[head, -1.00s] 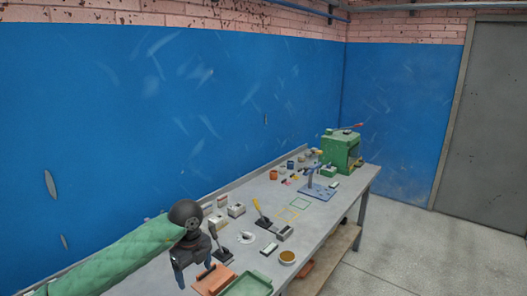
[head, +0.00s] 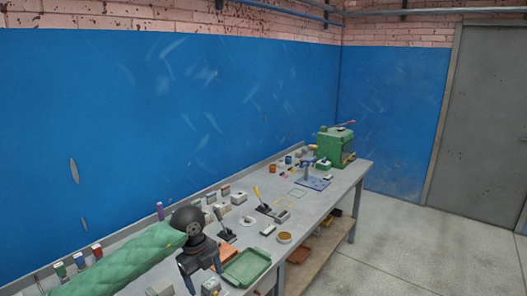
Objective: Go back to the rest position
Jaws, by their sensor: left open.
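My left gripper (head: 202,274) is dark grey with blue-grey fingers and hangs over the near part of the workbench (head: 330,195). Its arm, in a green quilted sleeve, comes in from the lower left. The jaws are open and I see nothing held between them. The gripper is beside a green tray (head: 246,267) and partly hides an orange tray (head: 222,250) behind it. My right gripper is not in view.
A green machine (head: 333,145) with a red lever stands at the far end of the bench. A blue plate (head: 313,183) with a post, a round tan dish (head: 284,238) and several small blocks lie on the bench. A lower shelf (head: 325,245) shows below. The floor at right is clear.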

